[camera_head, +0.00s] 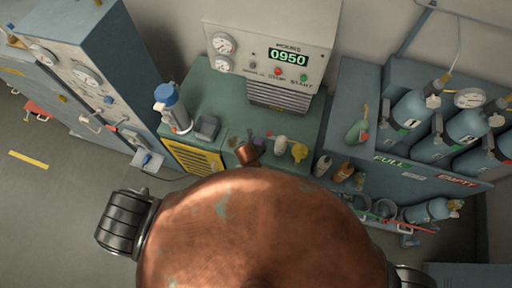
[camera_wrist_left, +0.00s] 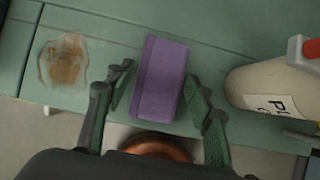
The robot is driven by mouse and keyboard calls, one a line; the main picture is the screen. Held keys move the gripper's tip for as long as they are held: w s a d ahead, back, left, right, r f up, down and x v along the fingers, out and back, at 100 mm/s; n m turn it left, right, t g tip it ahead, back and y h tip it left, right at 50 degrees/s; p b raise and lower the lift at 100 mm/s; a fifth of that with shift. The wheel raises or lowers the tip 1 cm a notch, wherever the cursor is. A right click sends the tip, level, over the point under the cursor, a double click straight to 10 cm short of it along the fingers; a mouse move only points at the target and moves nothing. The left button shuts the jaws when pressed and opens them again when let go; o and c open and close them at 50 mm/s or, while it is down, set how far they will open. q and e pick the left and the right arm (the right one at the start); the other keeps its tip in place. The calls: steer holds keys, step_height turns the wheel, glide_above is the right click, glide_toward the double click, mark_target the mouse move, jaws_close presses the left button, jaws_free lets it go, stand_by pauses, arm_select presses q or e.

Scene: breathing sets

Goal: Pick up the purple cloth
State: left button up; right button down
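The purple cloth (camera_wrist_left: 158,78) is a folded, block-like bundle on the green bench top (camera_wrist_left: 105,30) in the left wrist view. My left gripper (camera_wrist_left: 159,78) is open, with one dark finger on each side of the cloth. The left finger shows a small gap to it. The right finger is very close to its edge, and I cannot tell whether it touches. In the head view the cloth is too small and covered to make out surely. My right gripper is not in view.
A copper dome (camera_head: 260,235) blocks much of the head view. Gas cylinders (camera_head: 413,110) stand in the rack at right.

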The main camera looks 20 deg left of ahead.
mark_target(257, 143)
arm_select(q)
steer(key=shift+s+f, duration=0.15)
steer(key=c, duration=0.8)
steer(key=r, duration=0.3)
steer(key=shift+w+r, duration=0.2)
steer(key=shift+r, duration=0.1)
steer(key=v, duration=0.4)
steer(key=s+v, duration=0.1)
steer(key=v, duration=0.1)
steer(key=shift+s+a, duration=0.1)
steer(key=shift+a, duration=0.25)
steer(key=s+r, duration=0.1)
steer(key=s, duration=0.2)
steer(key=s+a+r+b, duration=0.1)
steer(key=s+r, duration=0.1)
steer(key=s, duration=0.1)
steer(key=s+r, duration=0.2)
steer(key=s, duration=0.1)
steer(key=shift+s+a, duration=0.3)
steer(key=shift+s, duration=0.1)
